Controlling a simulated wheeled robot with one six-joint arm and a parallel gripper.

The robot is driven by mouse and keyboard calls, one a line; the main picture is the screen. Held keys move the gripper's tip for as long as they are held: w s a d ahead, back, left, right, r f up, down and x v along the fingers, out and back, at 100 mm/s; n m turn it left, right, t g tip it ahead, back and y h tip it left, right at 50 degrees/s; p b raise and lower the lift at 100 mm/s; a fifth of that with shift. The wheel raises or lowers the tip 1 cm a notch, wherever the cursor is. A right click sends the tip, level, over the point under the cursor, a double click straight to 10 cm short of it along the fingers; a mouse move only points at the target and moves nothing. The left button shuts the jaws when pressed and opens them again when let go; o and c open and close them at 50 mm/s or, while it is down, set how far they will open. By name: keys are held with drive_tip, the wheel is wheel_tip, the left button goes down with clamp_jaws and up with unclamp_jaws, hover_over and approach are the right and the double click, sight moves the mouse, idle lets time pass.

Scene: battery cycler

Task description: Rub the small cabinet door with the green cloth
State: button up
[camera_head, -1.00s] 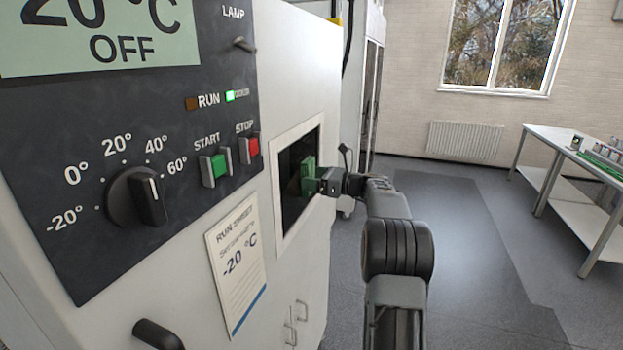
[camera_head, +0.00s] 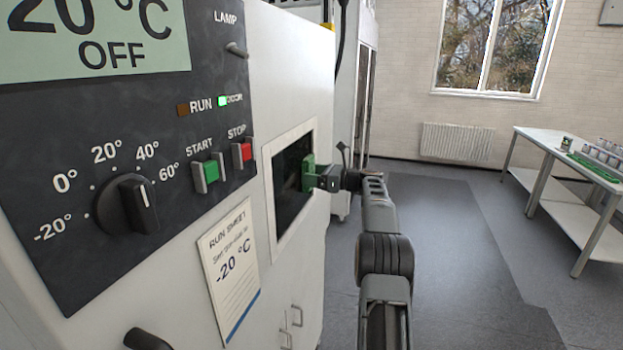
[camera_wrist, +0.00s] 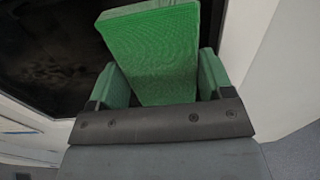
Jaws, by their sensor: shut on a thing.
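My gripper (camera_head: 316,178) is shut on the green cloth (camera_head: 307,172), which looks like a flat, stiff pad. The wrist view also shows the cloth (camera_wrist: 155,50), standing out between the two green-sided fingers. The cloth is at the right part of a dark glass pane (camera_head: 290,190) in a white frame on the cabinet's side; this looks like the small cabinet door. In the wrist view the dark pane (camera_wrist: 50,50) lies behind the cloth. I cannot tell whether the cloth touches it.
The control panel (camera_head: 130,265) with its knob and buttons is at the left, above a paper run sheet (camera_head: 232,262). Low cupboard handles (camera_head: 290,325) sit beneath the pane. A white table (camera_head: 545,140) with small items stands at the right. The floor between is clear.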

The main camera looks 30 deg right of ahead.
drive_tip(key=shift+w+d+r, duration=0.1)
drive_tip(key=shift+w+d, duration=0.2)
drive_tip(key=shift+d, duration=0.1)
